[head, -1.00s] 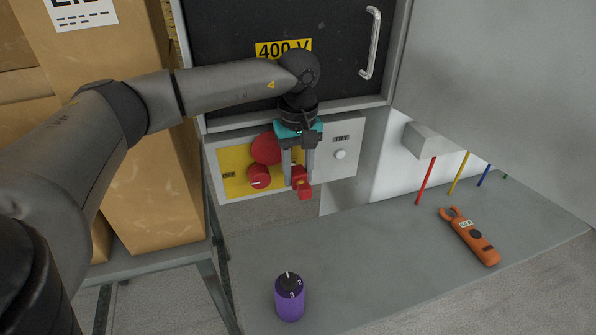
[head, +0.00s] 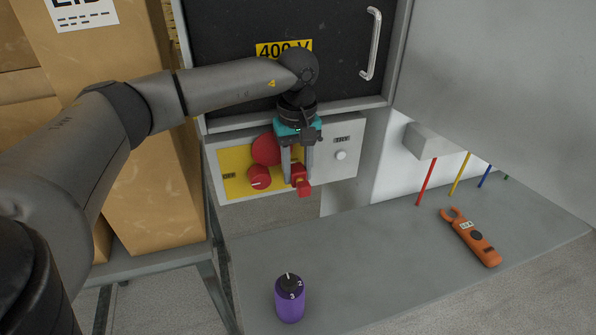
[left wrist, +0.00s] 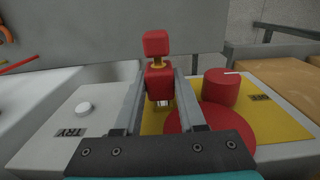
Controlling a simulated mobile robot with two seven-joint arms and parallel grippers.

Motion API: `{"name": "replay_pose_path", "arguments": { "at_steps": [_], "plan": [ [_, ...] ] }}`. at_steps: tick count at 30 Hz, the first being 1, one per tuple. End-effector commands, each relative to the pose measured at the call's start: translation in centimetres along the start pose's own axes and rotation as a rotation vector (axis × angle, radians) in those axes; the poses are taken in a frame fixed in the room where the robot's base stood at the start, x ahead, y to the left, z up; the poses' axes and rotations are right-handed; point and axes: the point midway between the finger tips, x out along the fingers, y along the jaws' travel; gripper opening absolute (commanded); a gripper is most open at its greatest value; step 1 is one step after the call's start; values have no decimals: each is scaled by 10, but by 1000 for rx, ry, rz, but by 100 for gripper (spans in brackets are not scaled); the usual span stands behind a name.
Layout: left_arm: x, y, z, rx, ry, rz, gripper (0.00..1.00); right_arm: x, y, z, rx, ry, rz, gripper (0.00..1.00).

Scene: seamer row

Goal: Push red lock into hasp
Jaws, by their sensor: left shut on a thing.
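The red lock (head: 304,189) is held in front of the panel by my left gripper (head: 298,178). In the left wrist view the lock (left wrist: 160,82) sits between the two fingers, with a yellow band and a smaller red block above it. A short silvery shackle part shows below its body, over the yellow plate. The fingers are shut on the lock's sides. The hasp is not clearly visible, and I cannot tell whether the shackle touches it. A large red disc (head: 265,149) and a red knob (head: 259,177) are just left of the gripper. My right gripper is not in view.
The panel has a yellow plate (head: 233,160) and a white button (head: 340,155). A dark cabinet door with a handle (head: 371,45) is above. Below, a grey bench (head: 370,255) carries a purple cylinder (head: 290,300) and an orange clamp meter (head: 470,238). Cardboard boxes (head: 150,190) stand left.

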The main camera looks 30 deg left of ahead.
Motion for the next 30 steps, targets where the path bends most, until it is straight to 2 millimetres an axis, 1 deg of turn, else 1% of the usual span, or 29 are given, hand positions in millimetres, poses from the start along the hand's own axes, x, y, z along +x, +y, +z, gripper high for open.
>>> {"name": "replay_pose_path", "arguments": {
  "at_steps": [1,9,10,17,20,23,26,30],
  "plan": [
    [-1,0,0,0,1,1,43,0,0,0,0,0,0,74],
    [0,0,0,0,0,0,73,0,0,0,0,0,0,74],
    [0,0,0,0,0,0,75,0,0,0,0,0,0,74],
    [0,0,0,-1,0,-1,75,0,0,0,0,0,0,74],
    [-6,0,0,-1,1,1,75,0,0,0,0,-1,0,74],
    [-19,1,-1,-1,2,3,75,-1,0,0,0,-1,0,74],
    [-40,1,-1,-2,3,4,75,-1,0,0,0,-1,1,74],
    [-75,1,-1,-1,4,6,75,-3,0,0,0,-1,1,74]
  ]
}}
